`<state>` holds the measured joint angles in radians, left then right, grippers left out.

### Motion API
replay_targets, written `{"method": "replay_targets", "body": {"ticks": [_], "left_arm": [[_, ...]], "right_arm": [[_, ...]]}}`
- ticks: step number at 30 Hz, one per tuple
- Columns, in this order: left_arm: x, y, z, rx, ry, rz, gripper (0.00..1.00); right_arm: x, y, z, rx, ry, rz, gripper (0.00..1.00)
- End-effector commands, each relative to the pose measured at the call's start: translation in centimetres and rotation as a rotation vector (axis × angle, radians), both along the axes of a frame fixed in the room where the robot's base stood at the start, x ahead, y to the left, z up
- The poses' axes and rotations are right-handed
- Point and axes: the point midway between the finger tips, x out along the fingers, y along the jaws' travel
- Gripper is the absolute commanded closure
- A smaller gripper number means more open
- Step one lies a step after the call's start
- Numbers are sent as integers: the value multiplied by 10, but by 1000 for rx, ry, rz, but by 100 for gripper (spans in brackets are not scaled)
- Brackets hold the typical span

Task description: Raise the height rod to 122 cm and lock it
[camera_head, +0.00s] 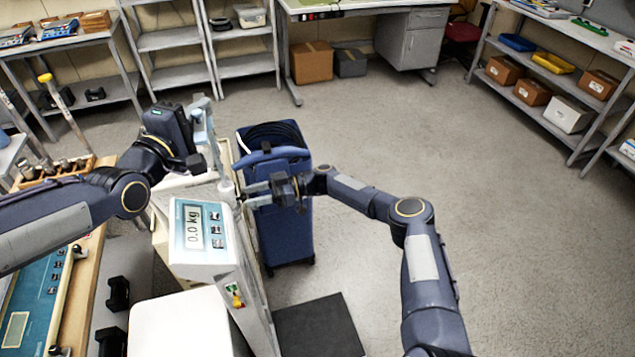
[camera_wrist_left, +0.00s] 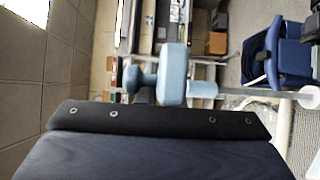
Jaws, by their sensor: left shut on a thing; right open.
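The scale (camera_head: 200,230) stands left of centre in the head view, its display reading 0.0 kg. The light-blue and grey height rod (camera_head: 214,145) rises behind the display. My left gripper (camera_head: 200,125) is shut on the light-blue head of the rod, near its top. In the left wrist view this light-blue head (camera_wrist_left: 172,75) has a round knob on one side, and the rod (camera_wrist_left: 203,90) runs off to the right. My right gripper (camera_head: 246,195) is open, its fingers pointing left beside the rod's lower part. No height marks are readable, and the lock cannot be made out.
A blue wheeled case (camera_head: 288,235) stands close behind my right gripper. A dark platform (camera_head: 318,325) lies on the floor in front. A wooden-edged bench (camera_head: 85,290) is at the left. Shelves (camera_head: 550,75) line the walls. The floor on the right is clear.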

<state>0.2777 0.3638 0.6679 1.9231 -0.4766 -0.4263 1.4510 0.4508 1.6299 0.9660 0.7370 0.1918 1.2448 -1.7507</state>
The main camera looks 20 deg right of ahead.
Motion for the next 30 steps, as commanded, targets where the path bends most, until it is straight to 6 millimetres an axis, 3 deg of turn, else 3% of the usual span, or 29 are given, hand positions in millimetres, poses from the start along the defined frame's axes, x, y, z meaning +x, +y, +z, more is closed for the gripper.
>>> {"method": "replay_targets", "body": {"ticks": [2, 7, 24, 30], "left_arm": [[0, 0, 1, -1, -3, 0, 100], [0, 0, 1, -1, -3, 1, 100], [0, 0, 1, -1, -3, 1, 100], [0, 0, 2, -1, -3, 0, 100]], "right_arm": [[-1, 18, 0, 1, 1, 5, 55], [0, 13, 0, 1, -275, -4, 55], [0, -105, 0, -4, -269, -3, 55], [-6, -93, 40, -91, -239, 75, 55]]}}
